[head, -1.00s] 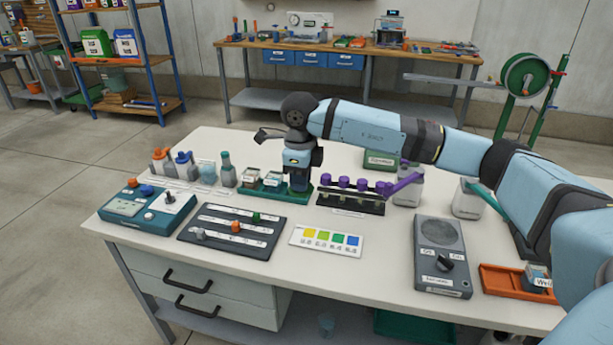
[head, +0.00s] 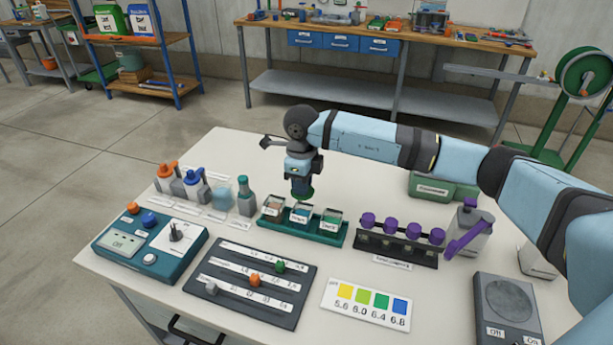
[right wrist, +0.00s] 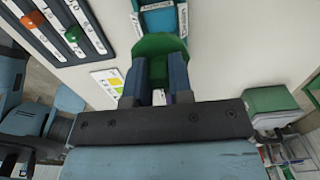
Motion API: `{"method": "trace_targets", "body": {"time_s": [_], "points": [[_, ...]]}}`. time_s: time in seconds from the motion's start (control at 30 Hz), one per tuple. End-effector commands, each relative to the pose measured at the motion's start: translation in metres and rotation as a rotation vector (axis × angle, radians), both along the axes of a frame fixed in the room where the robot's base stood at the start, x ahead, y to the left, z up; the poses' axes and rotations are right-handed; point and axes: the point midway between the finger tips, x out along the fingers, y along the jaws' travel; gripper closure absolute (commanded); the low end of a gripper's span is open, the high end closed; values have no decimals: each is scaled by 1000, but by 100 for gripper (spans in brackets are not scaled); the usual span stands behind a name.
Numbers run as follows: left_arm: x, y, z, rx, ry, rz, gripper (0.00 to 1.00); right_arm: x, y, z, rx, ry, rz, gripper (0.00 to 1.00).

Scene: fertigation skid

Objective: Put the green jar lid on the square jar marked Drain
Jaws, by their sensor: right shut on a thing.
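My right gripper (head: 302,184) points down and is shut on the green jar lid (head: 304,195), holding it in the air. In the right wrist view the green lid (right wrist: 160,46) sits between the two fingers (right wrist: 158,82). Behind and below it is a green tray (head: 288,228) with three square jars: a left one (head: 272,207), a middle one with blue contents (head: 299,213) and a right one with green contents (head: 331,220). The lid appears above the middle jar, with a gap. My left gripper is not in view.
A rack of purple-topped items (head: 396,246) and a purple-handled grey container (head: 468,238) stand to the right. Bottles (head: 246,198) stand to the left. A slider panel (head: 252,282), a teal meter box (head: 150,246) and a colour card (head: 366,304) lie in front.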

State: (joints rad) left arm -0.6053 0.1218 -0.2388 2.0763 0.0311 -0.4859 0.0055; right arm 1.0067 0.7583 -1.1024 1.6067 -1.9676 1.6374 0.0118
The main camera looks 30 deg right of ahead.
Motion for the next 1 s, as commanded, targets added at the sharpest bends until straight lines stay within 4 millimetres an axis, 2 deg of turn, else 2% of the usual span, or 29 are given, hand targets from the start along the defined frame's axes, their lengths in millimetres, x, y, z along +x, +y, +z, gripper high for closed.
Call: {"method": "trace_targets", "body": {"time_s": [0.27,0.73,1.0], "points": [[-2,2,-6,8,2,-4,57,0,1,-9,0,0,1,100],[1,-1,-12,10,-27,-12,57,0,1,-49,-1,1,1,100],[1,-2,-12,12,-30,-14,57,0,1,-55,0,0,1,100]]}}
